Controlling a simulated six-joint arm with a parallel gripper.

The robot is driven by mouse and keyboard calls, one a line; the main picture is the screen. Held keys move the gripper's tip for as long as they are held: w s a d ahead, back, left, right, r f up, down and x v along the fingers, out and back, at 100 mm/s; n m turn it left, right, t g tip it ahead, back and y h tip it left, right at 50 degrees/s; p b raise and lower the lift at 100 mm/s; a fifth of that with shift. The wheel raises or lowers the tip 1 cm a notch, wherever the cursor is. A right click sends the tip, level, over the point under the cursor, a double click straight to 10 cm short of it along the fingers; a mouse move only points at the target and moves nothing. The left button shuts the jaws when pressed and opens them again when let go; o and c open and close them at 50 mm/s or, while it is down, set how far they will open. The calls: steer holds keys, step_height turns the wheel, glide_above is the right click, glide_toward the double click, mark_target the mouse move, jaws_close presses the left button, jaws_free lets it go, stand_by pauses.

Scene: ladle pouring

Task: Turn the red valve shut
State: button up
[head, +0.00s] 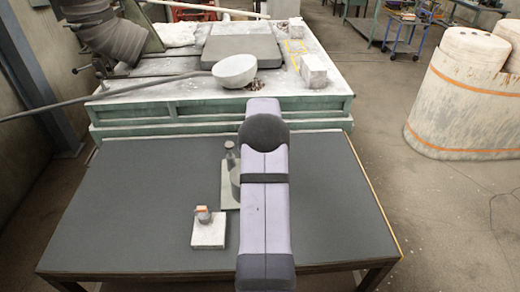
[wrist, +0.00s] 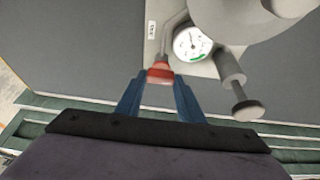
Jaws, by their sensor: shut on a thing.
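The red valve (wrist: 159,70) shows in the wrist view as a small red piece at the end of a bent grey pipe or lever (wrist: 174,36). My gripper (wrist: 160,78) has its two blue fingers on either side of the red piece and is shut on it. A round gauge (wrist: 190,43) with a white face and a green arc sits just right of the valve, on a pale plate. In the head view, my arm hides the valve and the fingertips.
A grey cylindrical fitting with a knob (wrist: 248,110) stands close right of my fingers. In the head view, a pale block (head: 208,234) with a small orange-topped piece sits on the dark table (head: 120,210). A bowl-shaped ladle (head: 235,70) with a long handle lies behind. The table's left side is clear.

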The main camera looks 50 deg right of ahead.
steer(key=o, duration=1.1)
steer(key=shift+c, duration=0.2)
steer(key=shift+r, duration=0.1)
steer(key=b+v, duration=0.3)
steer(key=v, duration=0.4)
steer(key=shift+s+r, duration=0.1)
steer(key=shift+r, duration=0.05)
